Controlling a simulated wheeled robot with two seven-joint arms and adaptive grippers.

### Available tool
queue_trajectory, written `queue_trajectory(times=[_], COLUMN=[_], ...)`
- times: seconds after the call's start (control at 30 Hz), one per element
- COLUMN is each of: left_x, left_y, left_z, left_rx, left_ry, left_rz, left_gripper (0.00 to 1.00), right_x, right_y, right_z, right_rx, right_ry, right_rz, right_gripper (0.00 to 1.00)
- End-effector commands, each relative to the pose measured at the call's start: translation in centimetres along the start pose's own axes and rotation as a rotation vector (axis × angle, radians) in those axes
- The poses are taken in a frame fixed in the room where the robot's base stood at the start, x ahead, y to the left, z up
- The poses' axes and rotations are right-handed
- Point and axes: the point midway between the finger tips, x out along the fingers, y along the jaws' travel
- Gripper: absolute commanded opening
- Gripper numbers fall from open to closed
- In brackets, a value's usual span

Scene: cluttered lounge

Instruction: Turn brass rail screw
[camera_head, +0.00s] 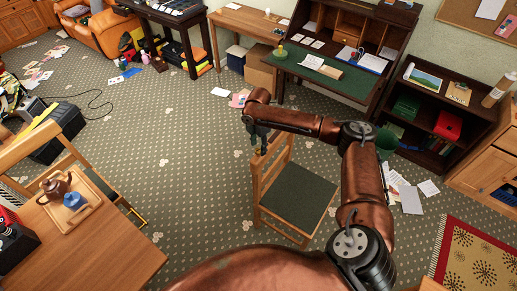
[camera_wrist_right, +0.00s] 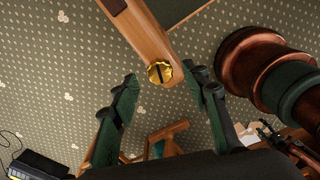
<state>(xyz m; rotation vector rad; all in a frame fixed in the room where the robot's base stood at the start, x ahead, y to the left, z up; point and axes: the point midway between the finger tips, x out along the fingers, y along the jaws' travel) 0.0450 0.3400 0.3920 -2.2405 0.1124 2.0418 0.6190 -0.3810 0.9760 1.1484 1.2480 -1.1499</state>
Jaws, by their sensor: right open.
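The brass screw (camera_wrist_right: 160,72) is a round, gold-coloured knurled head with a dark straight slot. It sits at the end of a pale wooden chair post (camera_wrist_right: 142,34) in the right wrist view. The chair (camera_head: 296,194) has a dark green seat and stands on the carpet in the head view; the screw cannot be made out there. My right gripper (camera_head: 258,143) is at the top of the chair's back. In the wrist view its green and black fingers (camera_wrist_right: 161,76) are spread apart, one to each side of the screw, with gaps. My left gripper is out of view.
A wooden table (camera_head: 85,251) with a tray and teapot stands at the left, beside another chair (camera_head: 68,160). A dark desk (camera_head: 330,79) is behind. Papers (camera_head: 411,198) lie on the floor at right. The patterned carpet (camera_head: 190,150) left of the chair is mostly clear.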

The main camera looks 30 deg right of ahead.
Motion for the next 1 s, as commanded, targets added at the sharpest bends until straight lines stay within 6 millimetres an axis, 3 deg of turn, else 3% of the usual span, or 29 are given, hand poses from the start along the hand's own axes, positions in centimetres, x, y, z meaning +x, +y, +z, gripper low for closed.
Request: queue_trajectory(times=[0.2, 0.5, 1.0], left_x=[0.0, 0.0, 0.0], left_y=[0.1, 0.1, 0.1], left_z=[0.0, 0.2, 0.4], left_rx=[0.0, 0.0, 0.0], left_ry=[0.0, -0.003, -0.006], left_rz=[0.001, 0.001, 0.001], left_gripper=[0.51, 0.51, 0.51], right_x=[2.0, 2.2, 2.2], right_y=[0.0, 0.0, 0.0], right_z=[0.0, 0.0, 0.0], right_rx=[0.001, 0.0, 0.001], right_ry=[-0.001, -0.001, -0.001], right_rz=[0.0, 0.001, 0.001], right_gripper=[0.42, 0.42, 0.08])
